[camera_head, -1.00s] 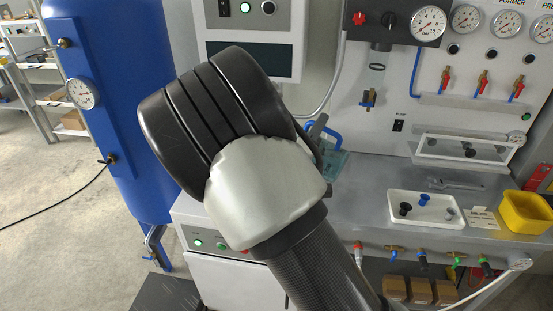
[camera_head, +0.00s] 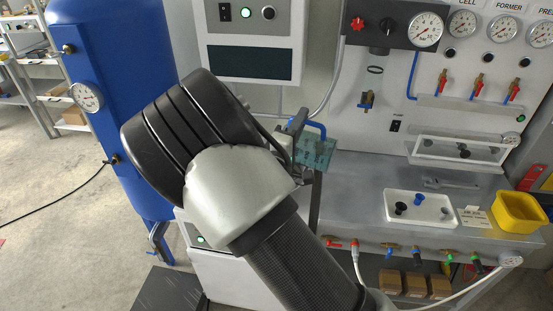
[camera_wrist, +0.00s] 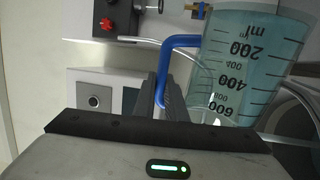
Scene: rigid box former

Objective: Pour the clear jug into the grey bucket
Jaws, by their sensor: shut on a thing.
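The clear jug (camera_head: 318,150) has a blue handle and a bluish tint. In the head view it shows just right of my wrist, above the worktop. In the wrist view the jug (camera_wrist: 245,60) fills the upper right, with its dark scale numbers upside down. My gripper (camera_wrist: 166,80) is shut on the blue handle; it is partly hidden behind my wrist in the head view (camera_head: 297,130). I cannot tell the liquid level. The grey bucket is not clear in the head view; a dark round-rimmed thing (camera_wrist: 290,115) at the wrist view's right may be it.
A blue tank (camera_head: 110,130) stands at left. The gauge panel (camera_head: 440,90) rises behind the grey worktop (camera_head: 365,180). A white tray (camera_head: 420,208) with small knobs and a yellow bin (camera_head: 520,211) stand at right. A wrench lies behind the tray.

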